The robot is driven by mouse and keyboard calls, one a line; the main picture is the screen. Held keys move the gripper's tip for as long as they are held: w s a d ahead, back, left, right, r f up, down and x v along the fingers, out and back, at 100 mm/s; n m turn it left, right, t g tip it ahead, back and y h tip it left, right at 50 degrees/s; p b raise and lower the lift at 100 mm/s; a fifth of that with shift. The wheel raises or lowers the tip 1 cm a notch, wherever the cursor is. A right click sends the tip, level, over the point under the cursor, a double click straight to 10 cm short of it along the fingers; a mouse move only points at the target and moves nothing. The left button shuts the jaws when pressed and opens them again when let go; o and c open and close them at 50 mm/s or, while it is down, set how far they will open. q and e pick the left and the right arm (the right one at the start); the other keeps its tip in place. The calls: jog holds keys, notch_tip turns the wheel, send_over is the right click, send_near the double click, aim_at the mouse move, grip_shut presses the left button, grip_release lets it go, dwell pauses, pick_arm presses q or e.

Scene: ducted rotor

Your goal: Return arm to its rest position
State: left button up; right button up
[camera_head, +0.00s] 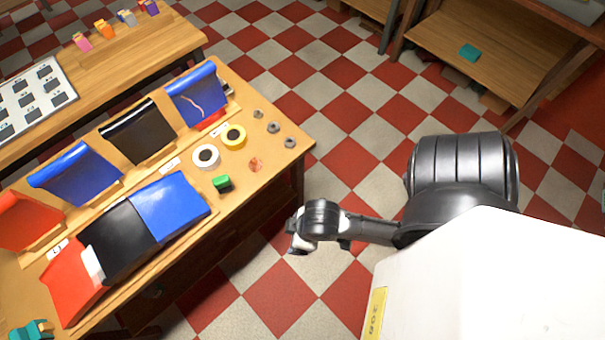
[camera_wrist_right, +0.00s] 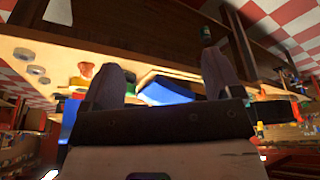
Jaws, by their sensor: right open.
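My right arm reaches in from the right in the head view. Its gripper (camera_head: 300,240) is beyond the right end of the workbench (camera_head: 285,165), over the checkered floor and apart from the bench. In the right wrist view the two fingers of this gripper (camera_wrist_right: 163,72) stand wide apart with nothing held between them. The bench and blurred coloured items show behind the fingers there. My left gripper is not in either view.
The bench holds red, black and blue sheets, a white tape roll (camera_head: 206,157), a yellow tape roll (camera_head: 233,137), a green item (camera_head: 222,184) and small grey rings. A wooden shelf (camera_head: 490,60) stands at upper right. Open floor lies between.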

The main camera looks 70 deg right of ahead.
jog(key=shift+s+d+r, duration=0.15)
jog(key=shift+s+r, duration=0.2)
jog(key=shift+s, duration=0.15)
